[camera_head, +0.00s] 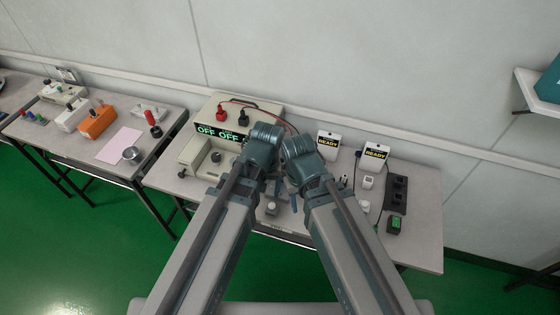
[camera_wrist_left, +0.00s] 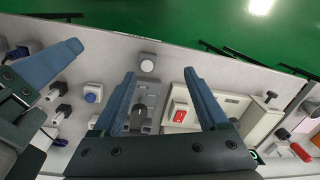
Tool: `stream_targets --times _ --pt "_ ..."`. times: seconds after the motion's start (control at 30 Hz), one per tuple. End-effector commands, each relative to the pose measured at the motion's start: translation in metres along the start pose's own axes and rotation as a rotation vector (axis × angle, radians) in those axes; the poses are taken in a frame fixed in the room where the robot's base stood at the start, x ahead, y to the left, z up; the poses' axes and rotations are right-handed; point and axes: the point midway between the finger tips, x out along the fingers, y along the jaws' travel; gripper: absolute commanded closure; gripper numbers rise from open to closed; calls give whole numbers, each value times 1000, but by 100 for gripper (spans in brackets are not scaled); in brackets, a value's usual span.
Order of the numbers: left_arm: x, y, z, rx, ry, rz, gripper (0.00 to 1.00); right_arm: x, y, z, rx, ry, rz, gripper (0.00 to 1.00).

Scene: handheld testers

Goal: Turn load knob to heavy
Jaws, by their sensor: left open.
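A black knob (camera_wrist_left: 140,117) on a grey panel (camera_wrist_left: 150,92) lies between the two blue fingers of my left gripper (camera_wrist_left: 163,88) in the left wrist view. The fingers are apart, one on each side of the panel, and hold nothing. I cannot tell whether they are level with the knob. Its labels are too small to read. In the head view my arms hide this panel, and the left gripper (camera_head: 264,188) is mostly behind its own wrist. A blue finger of my right gripper (camera_wrist_left: 61,66) shows at the left of the wrist view; its opening is unclear.
A beige unit (camera_head: 195,153) with a dark knob (camera_head: 215,157) stands left of my arms. A red rocker switch (camera_wrist_left: 180,109) is beside the grey panel. A white round piece (camera_wrist_left: 147,65) lies beyond it. Two READY displays (camera_head: 328,141) (camera_head: 376,151) stand at the right.

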Motion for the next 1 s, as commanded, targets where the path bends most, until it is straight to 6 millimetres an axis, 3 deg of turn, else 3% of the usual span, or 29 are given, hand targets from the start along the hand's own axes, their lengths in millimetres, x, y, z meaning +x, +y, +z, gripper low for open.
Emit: stream_targets --times 0.03,0.1,0.2,0.33,0.6,1.0 --pt "-22 3 -26 -125 3 12 24 -22 2 2 0 0 0 50" --pt "-37 6 -49 -309 5 31 24 -36 3 2 0 0 0 50" --pt "-54 10 -79 -561 2 55 24 -52 5 3 0 0 0 50" --pt "-64 22 -105 -812 -9 75 24 -61 6 4 0 0 0 50" --pt "-68 45 -121 -1045 -25 78 24 -63 6 4 0 0 0 50" --pt "-58 46 -120 -1059 -26 78 24 -53 5 3 0 0 0 50"
